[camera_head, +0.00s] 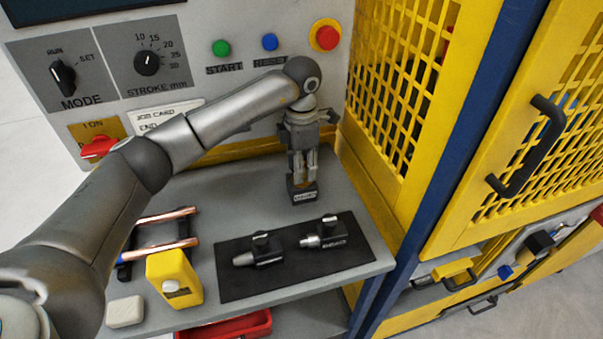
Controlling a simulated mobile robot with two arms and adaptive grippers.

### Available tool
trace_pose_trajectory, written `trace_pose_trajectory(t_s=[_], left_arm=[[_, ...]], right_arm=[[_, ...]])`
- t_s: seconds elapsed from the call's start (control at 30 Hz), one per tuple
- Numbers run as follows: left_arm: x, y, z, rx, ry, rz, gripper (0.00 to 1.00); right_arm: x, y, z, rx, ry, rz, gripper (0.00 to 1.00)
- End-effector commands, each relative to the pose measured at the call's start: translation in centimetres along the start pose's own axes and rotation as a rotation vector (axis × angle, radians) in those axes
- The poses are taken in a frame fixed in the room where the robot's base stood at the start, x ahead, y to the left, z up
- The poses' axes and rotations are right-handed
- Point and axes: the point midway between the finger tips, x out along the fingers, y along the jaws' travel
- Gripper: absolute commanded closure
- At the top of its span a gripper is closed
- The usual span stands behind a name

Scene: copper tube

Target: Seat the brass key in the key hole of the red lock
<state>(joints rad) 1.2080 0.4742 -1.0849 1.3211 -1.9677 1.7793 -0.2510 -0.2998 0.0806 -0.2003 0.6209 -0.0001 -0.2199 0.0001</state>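My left gripper (303,172) reaches in from the left and points down over a small dark block (304,195) with a white label, near the back right of the grey shelf. A small brass-coloured patch shows low between its fingers, at the top of the block. It may be the brass key, but it is too small and covered to be sure. I cannot tell whether the fingers are closed on it. No red lock with a key hole can be made out. A red rotary handle (97,148) sits on a yellow plate at the left. My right gripper is out of view.
A black mat (290,284) with two dark tools lies at the shelf's front. Copper tubes (164,217) on a rack, a yellow box (174,278) and a white block (125,311) are left of it. A yellow mesh guard (405,80) bounds the right.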

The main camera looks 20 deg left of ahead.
Motion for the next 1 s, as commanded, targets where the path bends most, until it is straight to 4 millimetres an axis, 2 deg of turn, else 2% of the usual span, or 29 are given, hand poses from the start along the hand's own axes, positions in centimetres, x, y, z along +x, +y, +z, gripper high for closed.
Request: trace_pose_trajectory(t_s=[0.2,0.5,1.0], left_arm=[[0.10,0.02,0.03,0.000,-0.001,0.001,0.64],[0.07,0.01,0.03,0.000,-0.001,0.001,1.00],[-0.42,0.06,0.08,0.000,-0.003,0.002,1.00]], right_arm=[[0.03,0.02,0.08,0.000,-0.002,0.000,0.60],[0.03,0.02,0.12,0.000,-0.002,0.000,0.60],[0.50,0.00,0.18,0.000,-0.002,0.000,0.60]])
